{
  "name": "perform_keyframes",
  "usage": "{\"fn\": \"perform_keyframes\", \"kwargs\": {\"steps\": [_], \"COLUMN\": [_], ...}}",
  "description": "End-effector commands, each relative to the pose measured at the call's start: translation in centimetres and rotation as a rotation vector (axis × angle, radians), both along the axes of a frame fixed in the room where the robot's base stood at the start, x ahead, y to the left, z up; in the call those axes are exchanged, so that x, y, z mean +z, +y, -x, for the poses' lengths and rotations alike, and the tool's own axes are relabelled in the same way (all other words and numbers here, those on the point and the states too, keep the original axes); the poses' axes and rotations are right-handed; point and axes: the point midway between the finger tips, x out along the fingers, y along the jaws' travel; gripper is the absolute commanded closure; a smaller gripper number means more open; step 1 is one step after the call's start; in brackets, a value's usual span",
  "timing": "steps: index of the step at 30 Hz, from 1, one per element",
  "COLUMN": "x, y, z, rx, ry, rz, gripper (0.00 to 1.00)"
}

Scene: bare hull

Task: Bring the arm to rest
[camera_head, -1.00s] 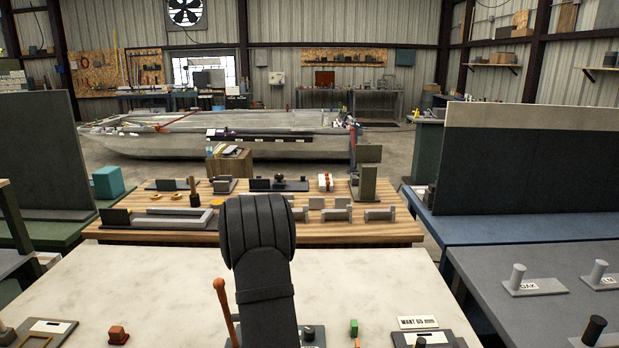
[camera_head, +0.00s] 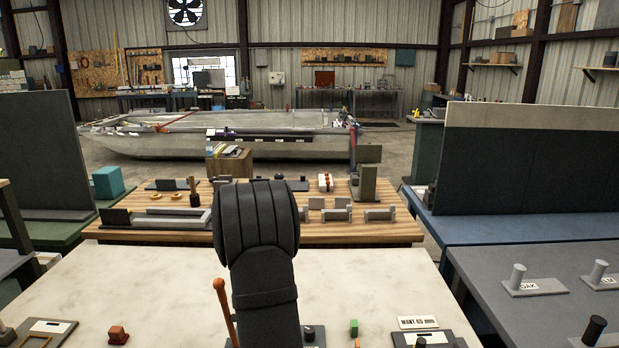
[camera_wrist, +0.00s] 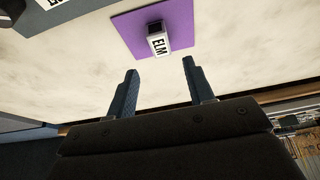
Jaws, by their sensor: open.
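My gripper (camera_wrist: 159,92) shows in the wrist view with its two dark fingers spread apart and nothing between them. It is above the pale worktop (camera_wrist: 70,75). Beyond the fingertips, a purple mat (camera_wrist: 180,32) carries a small block labelled ELM (camera_wrist: 158,44); the fingers do not visibly touch it. In the head view my dark arm stands upright at the middle front and hides part of the worktop. My gripper is not visible in the head view.
In the head view, the pale worktop (camera_head: 110,285) holds a red block (camera_head: 118,335), a green block (camera_head: 353,327) and a WANT sign (camera_head: 418,322). An orange-brown stick (camera_head: 224,300) stands close beside my arm. A wooden table (camera_head: 330,233) with several parts lies beyond; grey benches flank the right.

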Motion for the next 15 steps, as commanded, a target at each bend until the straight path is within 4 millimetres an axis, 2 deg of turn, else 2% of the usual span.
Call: {"fn": "perform_keyframes", "kwargs": {"steps": [1,7,9,15], "x": [1.1,4.3,2.4,-0.9], "y": [0.0,0.0,0.0,0.0], "z": [0.3,1.7,1.1,-0.3], "rx": [0.000,0.000,0.000,0.001], "ry": [-0.004,-0.003,0.004,0.004], "rz": [-0.001,-0.001,0.001,0.001], "gripper": [0.52,0.52,0.52,0.52]}}
